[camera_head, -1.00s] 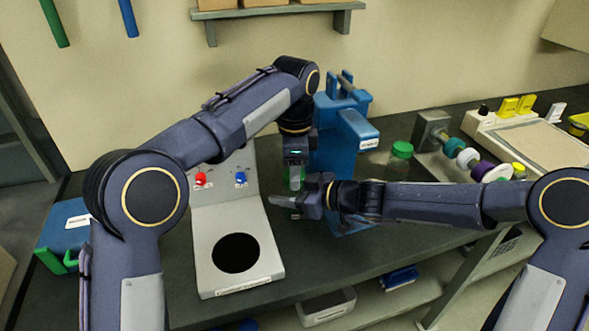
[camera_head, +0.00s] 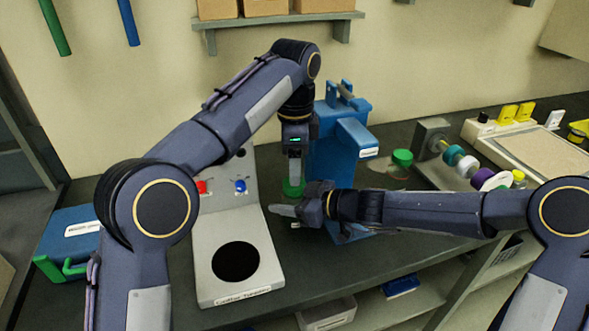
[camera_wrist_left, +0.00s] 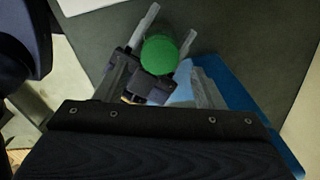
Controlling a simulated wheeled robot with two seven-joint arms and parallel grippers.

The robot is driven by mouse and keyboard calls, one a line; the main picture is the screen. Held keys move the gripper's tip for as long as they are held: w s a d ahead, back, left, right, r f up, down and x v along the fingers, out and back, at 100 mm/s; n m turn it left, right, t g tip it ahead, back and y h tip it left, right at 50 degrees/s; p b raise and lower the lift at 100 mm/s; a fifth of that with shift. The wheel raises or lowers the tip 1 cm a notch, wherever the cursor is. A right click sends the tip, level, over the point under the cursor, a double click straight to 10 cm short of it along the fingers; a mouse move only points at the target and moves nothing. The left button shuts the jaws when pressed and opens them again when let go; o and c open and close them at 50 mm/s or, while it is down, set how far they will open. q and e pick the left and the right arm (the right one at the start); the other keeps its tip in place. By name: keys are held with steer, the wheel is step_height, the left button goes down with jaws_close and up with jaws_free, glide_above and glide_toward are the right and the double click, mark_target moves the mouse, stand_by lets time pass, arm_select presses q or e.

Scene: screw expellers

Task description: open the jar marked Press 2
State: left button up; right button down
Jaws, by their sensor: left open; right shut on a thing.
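A green lid (camera_head: 293,188) sits just below my left gripper (camera_head: 294,176) and above my right gripper (camera_head: 287,210). In the left wrist view the round green lid (camera_wrist_left: 160,55) lies between the two spread fingers of my left gripper (camera_wrist_left: 168,28). My left gripper is open and points down. My right gripper reaches in from the right and is shut on a jar under the green lid; the jar body is mostly hidden by the fingers. No jar marking can be read. Another green lid (camera_head: 402,157) stands farther right.
A blue press (camera_head: 338,150) stands right behind the grippers. A grey stand (camera_head: 222,270) with a black round pad and red and blue knobs is to the left. A blue box (camera_head: 70,235) is at far left. A tray with a sand-coloured surface (camera_head: 535,145) is at the right.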

arm_select(q)
step_height(320, 180, up, 2)
steer(key=m, duration=0.3)
steer(key=shift+d, duration=0.1)
steer(key=shift+r+m, duration=0.6)
steer(key=shift+m, duration=0.5)
steer(key=shift+f, duration=0.1)
step_height(320, 180, down, 8)
steer(key=shift+r, duration=0.25)
steer(key=c, duration=1)
steer(key=n, duration=0.6)
